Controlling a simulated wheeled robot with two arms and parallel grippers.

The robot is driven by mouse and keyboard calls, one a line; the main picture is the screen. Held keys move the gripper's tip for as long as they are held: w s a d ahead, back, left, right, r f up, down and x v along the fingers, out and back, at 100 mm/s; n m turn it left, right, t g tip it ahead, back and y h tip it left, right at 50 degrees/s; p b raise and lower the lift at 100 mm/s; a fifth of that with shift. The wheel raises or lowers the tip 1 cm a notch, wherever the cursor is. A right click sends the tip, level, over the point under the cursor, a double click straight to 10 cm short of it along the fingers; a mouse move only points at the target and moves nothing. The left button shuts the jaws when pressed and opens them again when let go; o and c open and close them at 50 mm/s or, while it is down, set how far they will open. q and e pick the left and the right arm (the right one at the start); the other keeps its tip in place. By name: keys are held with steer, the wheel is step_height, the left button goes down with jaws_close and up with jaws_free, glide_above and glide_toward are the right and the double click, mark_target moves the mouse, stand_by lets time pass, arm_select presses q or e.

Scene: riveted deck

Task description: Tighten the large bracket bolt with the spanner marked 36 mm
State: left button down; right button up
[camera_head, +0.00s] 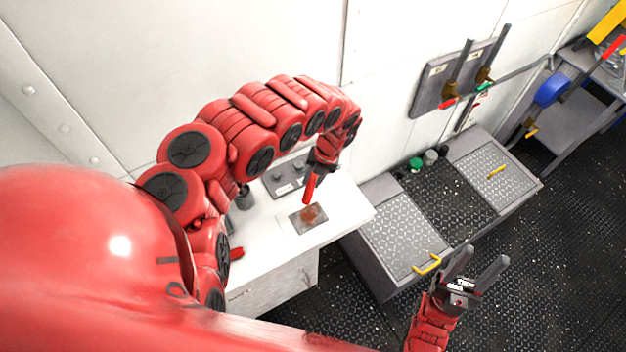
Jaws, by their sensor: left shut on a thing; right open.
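My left gripper (320,163) is above the white bench, shut on a slim red thing (309,189) that points down. This may be the spanner's handle; no 36 mm marking can be read. Below its lower end, a grey plate (295,222) with a rusty brown patch (311,214) lies on the bench top. The patch may be the large bracket bolt, but its shape is too small to tell. I cannot tell whether the red thing touches it. My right gripper (475,266) is open and empty, its two grey fingers apart, over the deck at lower right.
A low locker (400,240) with a yellow handle (427,264) stands to the right. A wall panel (433,85) has two levers. Dark deck (560,270) is clear.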

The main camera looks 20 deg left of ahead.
arm_select(q)
steer(key=shift+r, duration=1.25)
